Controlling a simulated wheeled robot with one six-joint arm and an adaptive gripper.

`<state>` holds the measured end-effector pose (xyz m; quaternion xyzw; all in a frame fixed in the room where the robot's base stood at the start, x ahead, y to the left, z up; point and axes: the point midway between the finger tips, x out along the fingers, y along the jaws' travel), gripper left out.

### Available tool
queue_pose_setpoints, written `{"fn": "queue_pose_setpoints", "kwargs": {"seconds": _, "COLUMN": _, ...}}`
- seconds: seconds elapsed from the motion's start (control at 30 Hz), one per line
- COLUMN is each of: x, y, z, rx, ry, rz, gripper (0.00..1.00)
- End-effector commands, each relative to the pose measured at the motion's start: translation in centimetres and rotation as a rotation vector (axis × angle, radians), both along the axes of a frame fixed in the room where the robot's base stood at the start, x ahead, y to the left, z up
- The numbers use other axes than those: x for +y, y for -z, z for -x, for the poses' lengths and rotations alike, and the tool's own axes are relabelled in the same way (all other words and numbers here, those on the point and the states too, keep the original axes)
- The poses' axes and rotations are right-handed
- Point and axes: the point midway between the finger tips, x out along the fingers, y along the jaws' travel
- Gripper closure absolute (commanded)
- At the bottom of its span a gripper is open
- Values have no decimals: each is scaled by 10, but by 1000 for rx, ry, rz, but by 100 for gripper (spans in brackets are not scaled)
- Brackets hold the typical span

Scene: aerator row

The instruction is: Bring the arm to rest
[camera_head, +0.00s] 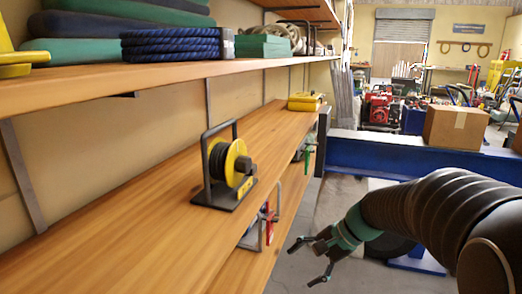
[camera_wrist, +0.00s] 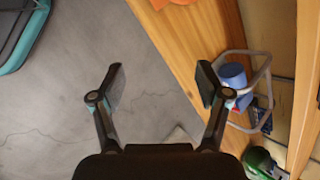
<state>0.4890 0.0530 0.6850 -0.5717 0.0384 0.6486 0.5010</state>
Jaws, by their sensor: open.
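My arm comes in from the right in the head view and bends down toward the lower left. My gripper (camera_head: 309,259) hangs over the floor beside the shelf unit, clear of the shelf edge.
A yellow-and-black reel (camera_head: 229,163) stands on the middle shelf (camera_head: 140,215). A yellow case (camera_head: 305,102) lies farther back. A blue beam (camera_head: 400,152) bears a cardboard box (camera_head: 456,127). Open floor (camera_wrist: 70,90) lies left.

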Motion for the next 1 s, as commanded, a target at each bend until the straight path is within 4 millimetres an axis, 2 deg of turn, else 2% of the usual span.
{"fn": "queue_pose_setpoints", "kwargs": {"seconds": 0.03, "x": -5, "y": 1, "z": 20, "rx": -41, "ry": -65, "rz": 86, "gripper": 24}}
{"fn": "queue_pose_setpoints", "kwargs": {"seconds": 0.2, "x": -28, "y": 8, "z": 75, "rx": -163, "ry": -284, "rz": 360, "gripper": 24}}
{"fn": "queue_pose_setpoints", "kwargs": {"seconds": 0.5, "x": -60, "y": -1, "z": 146, "rx": -347, "ry": -560, "rz": 724, "gripper": 24}}
{"fn": "queue_pose_setpoints", "kwargs": {"seconds": 0.73, "x": -63, "y": -17, "z": 183, "rx": -463, "ry": -621, "rz": 853, "gripper": 24}}
{"fn": "queue_pose_setpoints", "kwargs": {"seconds": 1.0, "x": -54, "y": -37, "z": 194, "rx": -558, "ry": -615, "rz": 875, "gripper": 24}}
